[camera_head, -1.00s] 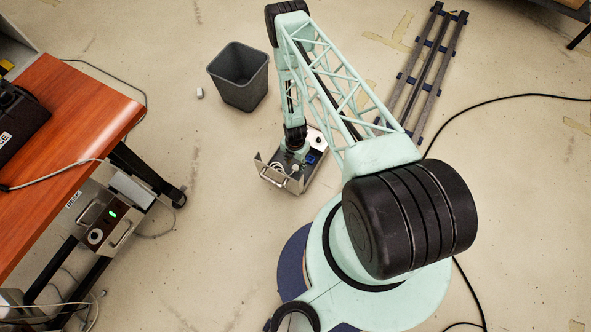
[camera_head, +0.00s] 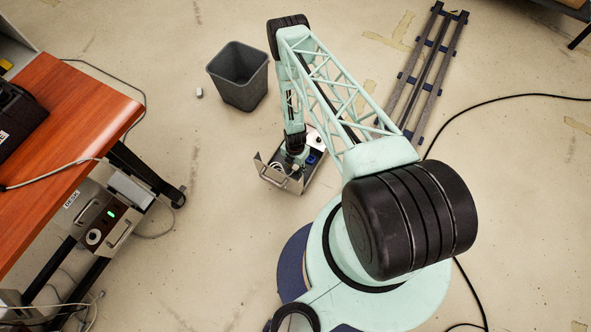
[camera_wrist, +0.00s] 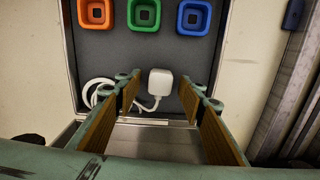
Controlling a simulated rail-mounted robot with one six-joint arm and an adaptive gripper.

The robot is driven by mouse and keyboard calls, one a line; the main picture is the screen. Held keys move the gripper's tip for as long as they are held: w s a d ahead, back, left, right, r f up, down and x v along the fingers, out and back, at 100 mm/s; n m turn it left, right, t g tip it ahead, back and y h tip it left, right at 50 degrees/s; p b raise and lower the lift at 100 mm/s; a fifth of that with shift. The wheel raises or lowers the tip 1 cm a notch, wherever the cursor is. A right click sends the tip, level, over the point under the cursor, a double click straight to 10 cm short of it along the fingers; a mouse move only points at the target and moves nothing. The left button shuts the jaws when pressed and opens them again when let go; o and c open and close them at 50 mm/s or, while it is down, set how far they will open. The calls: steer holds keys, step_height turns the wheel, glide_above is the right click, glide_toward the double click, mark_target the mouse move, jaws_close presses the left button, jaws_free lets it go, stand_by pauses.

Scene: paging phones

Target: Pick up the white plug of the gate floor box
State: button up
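The floor box (camera_head: 293,183) stands on the floor under my gripper, seen in the head view. In the wrist view I look into the box (camera_wrist: 118,61) from above. A white plug (camera_wrist: 161,82) with a white cable (camera_wrist: 97,88) lies in it, below a row of orange, green and blue sockets. My gripper (camera_wrist: 165,94) is open, with its two wood-coloured finger pads on the left and right of the plug. The plug is between the fingertips in the picture, and I see no contact. In the head view the arm hides much of the box and gripper (camera_head: 292,163).
A grey bin (camera_head: 239,78) stands behind the box. A small white object (camera_head: 199,92) lies left of the bin. A wooden desk (camera_head: 75,120) with a control box (camera_head: 104,222) is at the left. A dark rail (camera_head: 432,70) lies at the right.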

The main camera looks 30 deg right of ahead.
mark_target(295, 168)
steer(key=c, duration=0.9)
steer(key=shift+c, duration=0.2)
steer(key=shift+r+p, duration=0.9)
steer(key=shift+r, duration=4.1)
steer(key=w+d+b, duration=0.5)
steer(key=w+d, duration=0.2)
